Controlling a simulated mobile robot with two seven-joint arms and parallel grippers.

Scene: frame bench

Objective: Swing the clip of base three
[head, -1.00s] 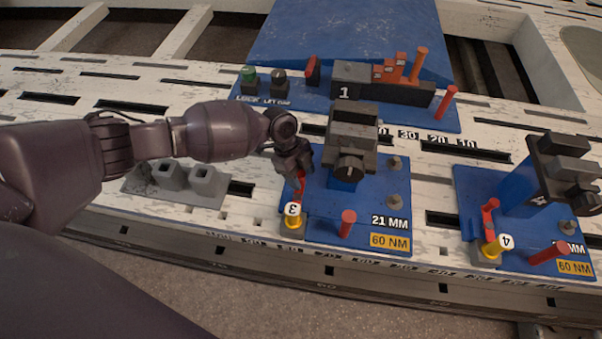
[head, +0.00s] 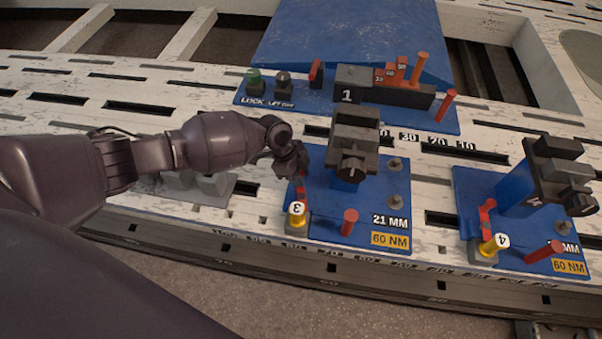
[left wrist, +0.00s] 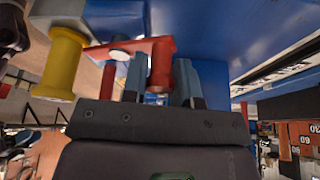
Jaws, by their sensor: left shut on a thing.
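Base three is a blue plate (head: 375,215) marked "21 MM" and "60 NM", with a dark block and knob (head: 352,168) on top. At its front left corner stands a yellow post (head: 297,220) labelled 3, also in the left wrist view (left wrist: 60,68). The red clip (head: 300,192) is partly hidden by my left gripper (head: 293,172). In the left wrist view the red clip (left wrist: 120,46) extends from beside the yellow post, and its end sits between the fingers of my left gripper (left wrist: 160,82), shut on it. My right gripper is not in view.
A red peg (head: 349,222) stands right of the yellow post. Base four (head: 510,245) with its own red clip is to the right. A blue panel with knobs (head: 315,95) lies behind. Grey sockets (head: 205,188) sit under my left arm.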

